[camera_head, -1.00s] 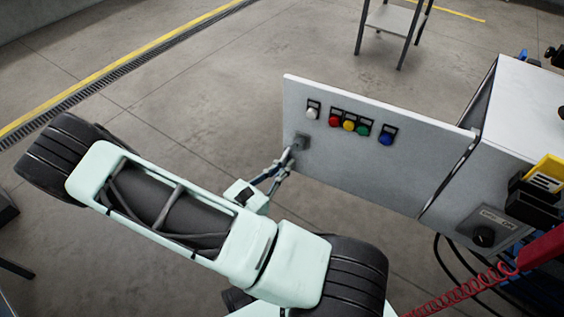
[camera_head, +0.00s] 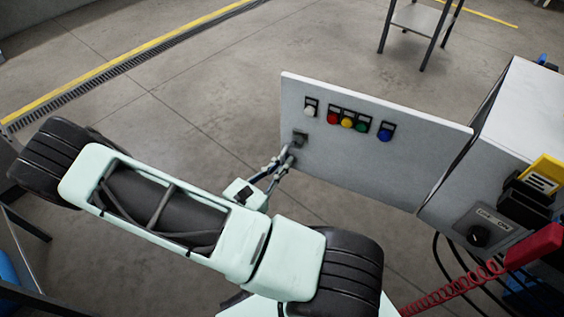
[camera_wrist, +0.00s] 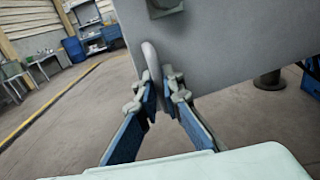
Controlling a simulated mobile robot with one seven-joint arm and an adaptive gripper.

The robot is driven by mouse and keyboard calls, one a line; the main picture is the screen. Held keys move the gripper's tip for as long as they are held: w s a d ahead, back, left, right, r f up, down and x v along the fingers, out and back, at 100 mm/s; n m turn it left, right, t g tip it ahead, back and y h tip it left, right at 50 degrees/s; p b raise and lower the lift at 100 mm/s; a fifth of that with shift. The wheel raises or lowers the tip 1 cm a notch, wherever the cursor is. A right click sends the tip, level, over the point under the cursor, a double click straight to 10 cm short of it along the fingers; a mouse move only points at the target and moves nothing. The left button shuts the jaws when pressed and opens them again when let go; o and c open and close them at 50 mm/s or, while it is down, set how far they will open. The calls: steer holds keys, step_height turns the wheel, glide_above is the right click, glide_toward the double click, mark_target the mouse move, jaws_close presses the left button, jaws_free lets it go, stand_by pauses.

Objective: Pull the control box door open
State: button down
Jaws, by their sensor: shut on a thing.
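The control box door (camera_head: 370,165) is a flat grey panel standing swung out from the control box (camera_head: 530,110), joined at its right edge. Its face carries white, red, yellow, green and blue buttons. A small grey handle (camera_head: 300,139) sits near its left edge. My gripper (camera_head: 280,167) is at this handle, below and left of its base. In the wrist view, my gripper (camera_wrist: 160,90) is shut on the rounded grey lever of the handle (camera_wrist: 151,68), with a finger on each side. The lever's lower end is partly hidden between the fingers.
A dark knob (camera_head: 478,235) is on the box's lower front. A yellow-and-black device (camera_head: 535,185) and a red part with a coiled cable (camera_head: 470,280) are at the right. A metal stand (camera_head: 420,22) is at the back.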

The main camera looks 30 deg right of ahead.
steer(key=c, duration=2.3)
jaws_free()
steer(key=shift+c, duration=0.2)
steer(key=v, duration=1.2)
steer(key=shift+w+d, duration=0.1)
